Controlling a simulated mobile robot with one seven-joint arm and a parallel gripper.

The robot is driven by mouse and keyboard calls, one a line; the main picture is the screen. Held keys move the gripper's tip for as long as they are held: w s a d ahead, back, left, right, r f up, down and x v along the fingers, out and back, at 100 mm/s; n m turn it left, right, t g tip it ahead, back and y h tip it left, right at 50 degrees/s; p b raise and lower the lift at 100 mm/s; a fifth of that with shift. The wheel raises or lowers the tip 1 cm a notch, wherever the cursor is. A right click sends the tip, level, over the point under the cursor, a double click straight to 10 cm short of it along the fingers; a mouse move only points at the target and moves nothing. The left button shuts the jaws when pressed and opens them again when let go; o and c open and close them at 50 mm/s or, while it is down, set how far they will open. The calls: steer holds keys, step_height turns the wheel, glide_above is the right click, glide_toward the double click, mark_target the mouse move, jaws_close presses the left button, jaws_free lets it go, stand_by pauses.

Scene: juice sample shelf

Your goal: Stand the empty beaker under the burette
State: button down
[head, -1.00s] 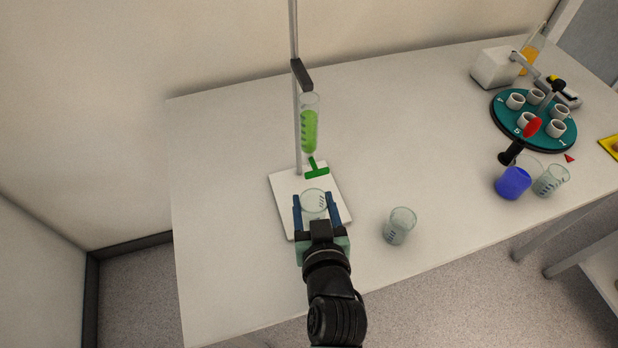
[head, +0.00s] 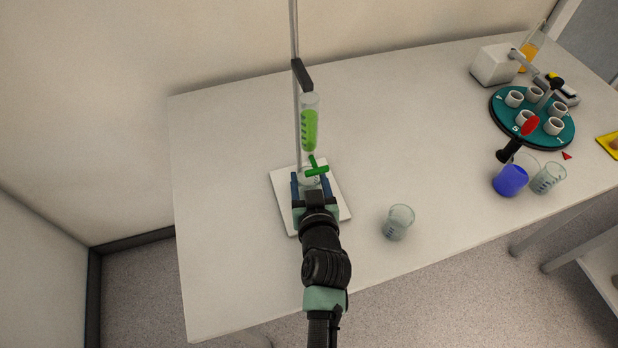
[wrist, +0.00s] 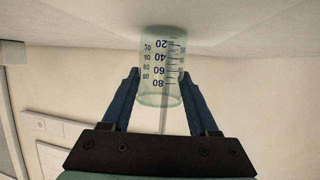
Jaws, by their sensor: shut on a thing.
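The burette (head: 310,124) with green liquid hangs from a clamp on a thin rod over a white base plate (head: 335,205). Its green tap (head: 317,170) sits just above the beaker. My gripper (head: 310,184) is shut on an empty clear beaker (head: 308,178), which is over the plate, below the tap. The tap and the fingers partly hide it in the head view. In the wrist view the beaker (wrist: 160,70) is between the two blue fingers (wrist: 162,92), with its printed scale inverted in the picture. Whether it touches the plate, I cannot tell.
Another clear beaker (head: 398,221) stands right of the plate. At the right are a beaker of blue liquid (head: 510,180), a further clear beaker (head: 548,178) and a teal carousel (head: 540,137) with several white cups. The table's left part is clear.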

steer(key=shift+f, duration=0.1)
steer(key=shift+f, duration=0.15)
steer(key=shift+c, duration=0.8)
jaws_free()
steer(key=shift+r, duration=0.2)
